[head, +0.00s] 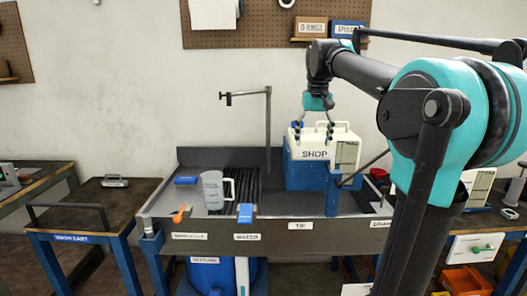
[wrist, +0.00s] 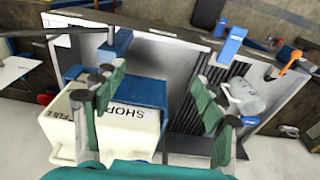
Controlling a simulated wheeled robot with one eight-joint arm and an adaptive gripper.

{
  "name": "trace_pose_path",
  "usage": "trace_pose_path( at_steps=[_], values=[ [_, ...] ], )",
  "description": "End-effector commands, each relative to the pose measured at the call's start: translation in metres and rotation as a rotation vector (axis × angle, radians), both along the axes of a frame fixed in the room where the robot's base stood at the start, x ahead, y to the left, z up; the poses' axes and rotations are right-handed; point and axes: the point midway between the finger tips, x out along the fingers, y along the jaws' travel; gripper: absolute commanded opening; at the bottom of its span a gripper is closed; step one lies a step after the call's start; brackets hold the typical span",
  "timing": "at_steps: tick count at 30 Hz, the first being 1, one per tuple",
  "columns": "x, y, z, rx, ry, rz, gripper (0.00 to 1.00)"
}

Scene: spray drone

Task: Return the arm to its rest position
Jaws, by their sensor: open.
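My gripper (head: 314,128) hangs from my raised teal and black arm, fingers pointing down, over the white SHOP container (head: 316,151). In the wrist view my gripper (wrist: 155,92) has its green fingers spread wide with nothing held between them. The SHOP container also shows in the wrist view (wrist: 131,125), below the fingers and upright in a blue holder (head: 305,175). In the head view the fingertips overlap the container's top, so I cannot tell the exact gap. The arm crosses the right side of the head view.
The grey sink bench (head: 275,226) holds a clear jug (head: 213,190) and an orange-handled tool (head: 180,214). A thin post (head: 268,130) rises left of my gripper. The wash cart (head: 100,210) stands left. Pegboard shelves with bins (head: 310,27) hang behind.

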Motion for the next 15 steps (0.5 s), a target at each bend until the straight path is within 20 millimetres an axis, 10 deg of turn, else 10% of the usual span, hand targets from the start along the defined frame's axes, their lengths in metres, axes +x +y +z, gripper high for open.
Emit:
trace_pose_path(
  at_steps=[15],
  values=[
    [-0.107,-0.023,-0.247,0.003,-0.181,-0.002,0.71]
  ],
)
